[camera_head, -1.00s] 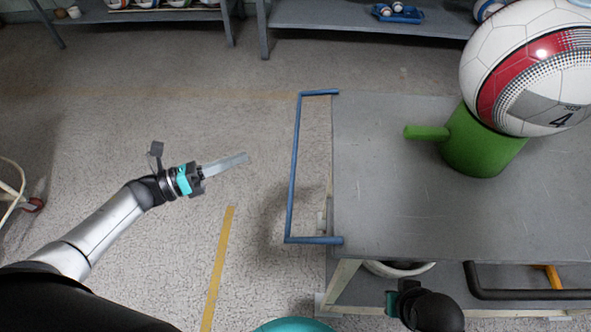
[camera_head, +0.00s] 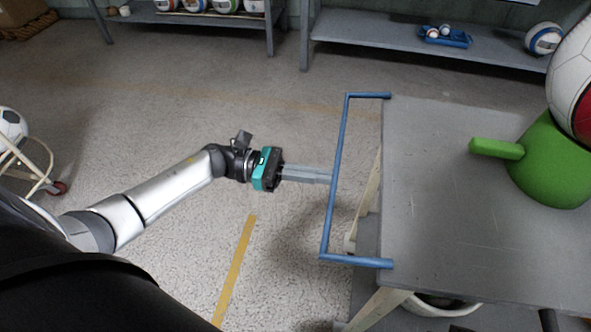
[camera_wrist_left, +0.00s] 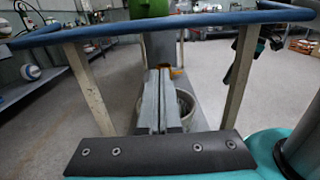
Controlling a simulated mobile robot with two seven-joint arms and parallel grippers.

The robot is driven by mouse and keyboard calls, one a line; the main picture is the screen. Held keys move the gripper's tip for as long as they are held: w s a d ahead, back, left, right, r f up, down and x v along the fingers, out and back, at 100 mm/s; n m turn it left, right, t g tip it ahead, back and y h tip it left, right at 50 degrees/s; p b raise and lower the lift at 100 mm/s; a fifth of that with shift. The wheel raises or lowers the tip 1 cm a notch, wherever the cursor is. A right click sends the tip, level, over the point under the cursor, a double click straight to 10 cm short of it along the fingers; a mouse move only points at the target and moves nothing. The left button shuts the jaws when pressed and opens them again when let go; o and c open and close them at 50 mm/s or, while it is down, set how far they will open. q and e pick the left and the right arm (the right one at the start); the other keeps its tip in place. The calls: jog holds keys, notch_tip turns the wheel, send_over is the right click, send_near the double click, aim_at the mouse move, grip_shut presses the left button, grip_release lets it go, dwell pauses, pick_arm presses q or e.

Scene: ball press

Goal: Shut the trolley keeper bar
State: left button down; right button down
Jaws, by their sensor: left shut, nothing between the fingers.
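A blue U-shaped bar (camera_head: 338,172) sticks out level from the left edge of the grey-topped trolley (camera_head: 440,225). It is the only bar in view that fits the keeper bar. In the left wrist view the bar (camera_wrist_left: 130,27) spans the top of the picture. My left gripper (camera_head: 328,176) is shut and empty. Its fingertips are at the bar's long side, from the left; I cannot tell whether they touch. The shut fingers (camera_wrist_left: 160,80) point under the bar in the wrist view. A dark shape at right there may be my right gripper (camera_wrist_left: 243,62); its jaws are unclear.
A green holder (camera_head: 550,165) with a side handle carries a large ball (camera_head: 575,75) on the trolley. A white bucket (camera_head: 440,305) stands below the top. Shelves with balls (camera_head: 400,42) line the back.

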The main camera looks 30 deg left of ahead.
pick_arm(q)
jog(key=r, duration=0.3)
jog(key=shift+w+d+r, duration=0.15)
jog(key=shift+d+r, duration=0.25)
pick_arm(e)
jog(key=shift+f, duration=0.15)
pick_arm(q)
jog(key=shift+r, duration=0.15)
pick_arm(e)
jog(key=shift+s, duration=0.2)
pick_arm(q)
jog(key=shift+a+r+y+p, duration=0.1)
jog(key=shift+r+y+p, duration=0.15)
jog(key=shift+p, duration=0.2)
pick_arm(e)
jog(key=shift+s+f, duration=0.4)
jog(key=shift+f, duration=0.1)
